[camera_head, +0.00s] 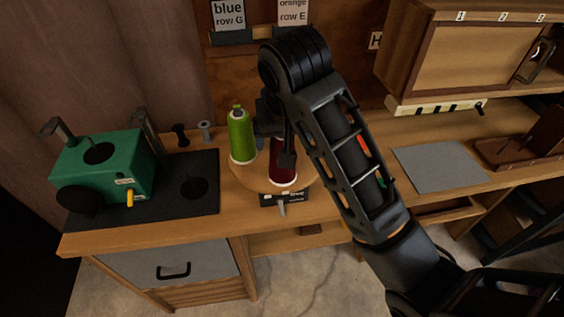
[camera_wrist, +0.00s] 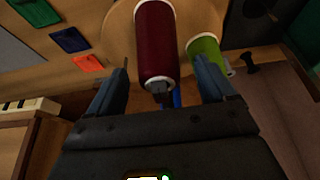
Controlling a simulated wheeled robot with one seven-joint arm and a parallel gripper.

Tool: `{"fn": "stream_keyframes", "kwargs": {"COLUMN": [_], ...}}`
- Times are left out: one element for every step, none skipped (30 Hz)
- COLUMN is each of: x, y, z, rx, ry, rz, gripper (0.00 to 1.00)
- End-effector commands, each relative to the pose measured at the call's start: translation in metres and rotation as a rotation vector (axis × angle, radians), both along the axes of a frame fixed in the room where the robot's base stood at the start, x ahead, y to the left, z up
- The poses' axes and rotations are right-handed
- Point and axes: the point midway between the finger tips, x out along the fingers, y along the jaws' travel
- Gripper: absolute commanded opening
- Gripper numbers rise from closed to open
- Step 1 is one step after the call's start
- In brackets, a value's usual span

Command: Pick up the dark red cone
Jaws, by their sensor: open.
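The dark red cone (camera_head: 283,172) stands upright on a round wooden disc (camera_head: 243,177) on the bench, its upper part partly hidden by my gripper (camera_head: 279,148). In the wrist view the dark red cone (camera_wrist: 157,45) shows dark red thread with pale rims at its ends. There my gripper (camera_wrist: 161,66) is open, with one finger on either side of the near end of the cone. Clear gaps show between the fingers and the cone, and nothing is gripped.
A green cone (camera_head: 241,135) stands close left of the red one on the disc; the wrist view shows it beside a finger (camera_wrist: 207,50). A green machine (camera_head: 103,165) on a dark mat stands left. A grey pad (camera_head: 438,167) lies right. Something blue is partly hidden behind the cones.

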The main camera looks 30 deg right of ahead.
Motion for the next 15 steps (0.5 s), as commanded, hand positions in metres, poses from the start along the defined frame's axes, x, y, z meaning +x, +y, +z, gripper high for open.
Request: {"fn": "stream_keyframes", "kwargs": {"x": [0.002, 0.003, 0.005, 0.006, 0.008, 0.010, 0.011, 0.012, 0.013, 0.014, 0.014, 0.014, 0.014, 0.014, 0.014], "y": [-0.002, -0.003, -0.004, -0.005, -0.005, -0.006, -0.006, -0.006, -0.006, -0.006, -0.006, -0.007, -0.006, -0.006, -0.006], "z": [-0.011, -0.011, -0.017, -0.021, -0.025, -0.029, -0.032, -0.034, -0.036, -0.037, -0.038, -0.039, -0.039, -0.039, -0.039], "rx": [-0.001, 0.000, 0.000, 0.000, 0.000, -0.001, -0.001, 0.000, 0.000, -0.001, -0.001, -0.001, 0.000, 0.000, 0.000], "ry": [-0.001, 0.002, 0.005, 0.004, 0.004, 0.002, 0.002, 0.002, 0.001, 0.000, 0.000, 0.000, 0.000, 0.000, 0.000], "rz": [-0.001, -0.003, -0.003, -0.003, -0.002, -0.002, -0.002, -0.001, -0.001, -0.001, -0.001, 0.000, 0.000, 0.000, 0.000], "gripper": [0.83, 0.83, 0.83, 0.83, 0.83, 0.83, 0.83, 0.83, 0.83, 0.83, 0.83, 0.83, 0.83, 0.83, 0.83]}}
